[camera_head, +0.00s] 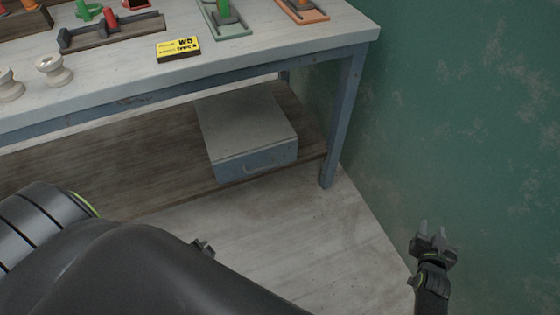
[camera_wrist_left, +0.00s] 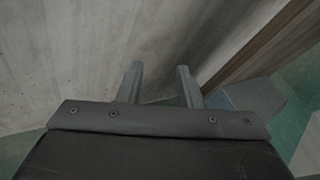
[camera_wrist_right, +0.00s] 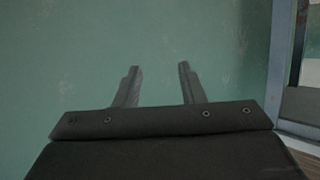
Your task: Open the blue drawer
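The blue drawer (camera_head: 257,163) is the front of a low box with a pale grey top (camera_head: 245,120), standing on the wooden shelf under the table. It looks shut, with a curved handle (camera_head: 250,170) on its front. My left gripper (camera_head: 203,247) is mostly hidden behind my own arm in the head view, below and in front of the drawer. In the left wrist view its fingers (camera_wrist_left: 160,85) are apart and empty. My right gripper (camera_head: 432,228) is open and empty at the lower right, by the green wall, well away from the drawer. Nothing touches the handle.
The blue table leg (camera_head: 343,120) stands right of the drawer, near the green wall (camera_head: 460,110). The wooden shelf (camera_head: 130,170) is bare left of the box. The floor (camera_head: 300,230) in front is clear. On the tabletop are a yellow box (camera_head: 178,47), white spools (camera_head: 52,70) and trays.

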